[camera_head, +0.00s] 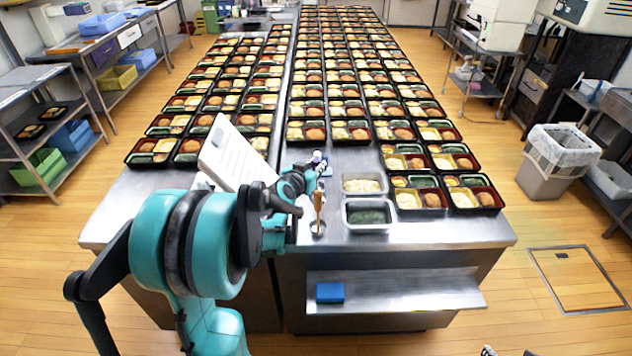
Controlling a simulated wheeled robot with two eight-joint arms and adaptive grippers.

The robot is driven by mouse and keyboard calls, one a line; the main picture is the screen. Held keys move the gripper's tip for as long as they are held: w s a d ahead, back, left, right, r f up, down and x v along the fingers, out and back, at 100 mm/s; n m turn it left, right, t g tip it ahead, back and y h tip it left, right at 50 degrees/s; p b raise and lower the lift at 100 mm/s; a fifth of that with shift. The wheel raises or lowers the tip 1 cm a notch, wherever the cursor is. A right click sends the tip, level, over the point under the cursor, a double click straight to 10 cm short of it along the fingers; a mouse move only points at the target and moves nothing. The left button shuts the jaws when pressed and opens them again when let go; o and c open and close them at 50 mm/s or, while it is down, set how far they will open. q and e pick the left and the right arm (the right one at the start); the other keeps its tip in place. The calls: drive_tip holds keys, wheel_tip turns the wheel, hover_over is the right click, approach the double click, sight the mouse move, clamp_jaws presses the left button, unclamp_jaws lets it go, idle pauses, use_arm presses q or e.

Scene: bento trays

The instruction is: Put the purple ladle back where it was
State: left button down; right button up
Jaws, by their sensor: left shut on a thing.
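The gripper is shut on the purple ladle (317,156). Only a small purple part shows at the fingertips; the rest is hidden or too small to tell. A round metal holder (317,229) stands at the table's front edge, in front of the gripper. A utensil with a brown handle (317,203) stands upright in it. My right gripper does not show clearly.
A pan of pale food (346,192) and a pan of dark green food (349,217) stand right of the holder. Rows of filled bento trays (413,208) cover the table behind. A tilted white panel (203,163) is left of the gripper. A blue block (330,292) lies on the lower shelf (420,292).

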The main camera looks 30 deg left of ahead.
use_arm(q)
wheel_tip(320, 180, down, 4)
drive_tip(key=shift+r+b, duration=0.15)
drive_tip(key=shift+b, duration=0.55)
drive_tip(key=shift+r, duration=0.1)
drive_tip(key=c, duration=1.8)
unclamp_jaws()
drive_tip(key=shift+f, duration=0.2)
drive_tip(key=shift+o, duration=0.5)
drive_tip(key=shift+r, duration=0.15)
